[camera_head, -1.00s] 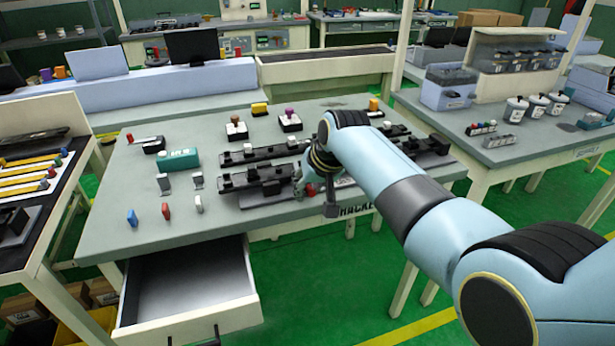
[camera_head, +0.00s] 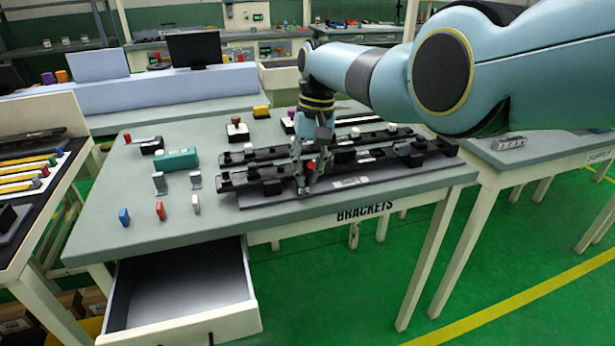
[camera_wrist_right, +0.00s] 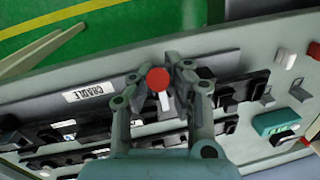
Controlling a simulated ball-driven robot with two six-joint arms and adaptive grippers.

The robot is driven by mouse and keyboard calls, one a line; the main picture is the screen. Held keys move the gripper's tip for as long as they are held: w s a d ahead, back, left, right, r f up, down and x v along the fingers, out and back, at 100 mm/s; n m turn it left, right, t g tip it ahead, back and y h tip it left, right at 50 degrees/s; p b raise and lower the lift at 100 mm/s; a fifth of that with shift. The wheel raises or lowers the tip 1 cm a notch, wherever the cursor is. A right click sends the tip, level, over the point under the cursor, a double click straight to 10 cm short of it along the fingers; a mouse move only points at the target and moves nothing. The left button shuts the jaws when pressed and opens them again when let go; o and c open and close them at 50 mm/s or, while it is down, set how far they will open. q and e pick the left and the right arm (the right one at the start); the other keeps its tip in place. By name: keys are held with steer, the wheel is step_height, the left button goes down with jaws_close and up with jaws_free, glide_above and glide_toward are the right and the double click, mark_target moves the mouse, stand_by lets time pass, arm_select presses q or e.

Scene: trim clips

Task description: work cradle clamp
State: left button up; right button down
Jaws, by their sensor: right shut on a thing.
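The cradle (camera_head: 345,184) is a dark fixture on a grey base plate near the table's front edge, with a "CRADLE" label (camera_wrist_right: 90,92) in the right wrist view. Its clamp has a red knob (camera_wrist_right: 158,79) on a pale lever (camera_wrist_right: 164,101). My right gripper (camera_head: 304,187) points down at the cradle's front side. In the right wrist view its fingers (camera_wrist_right: 160,74) stand on both sides of the red knob and are shut on it. The fingers partly hide the clamp in the head view. My left gripper is not in view.
A second dark rail (camera_head: 265,154) lies behind the cradle. A teal block (camera_head: 177,159), small brackets (camera_head: 159,183) and coloured pieces (camera_head: 160,211) stand to the left. An open, empty drawer (camera_head: 185,285) juts out at the front left. The table's front right corner is clear.

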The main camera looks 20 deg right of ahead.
steer(key=shift+w+d, duration=0.1)
steer(key=c, duration=1.3)
jaws_free()
steer(key=shift+o, duration=0.2)
steer(key=shift+r, duration=0.15)
step_height(320, 180, up, 12)
steer(key=d, duration=0.1)
steer(key=shift+w+d+f, duration=0.2)
steer(key=shift+w+d, duration=0.05)
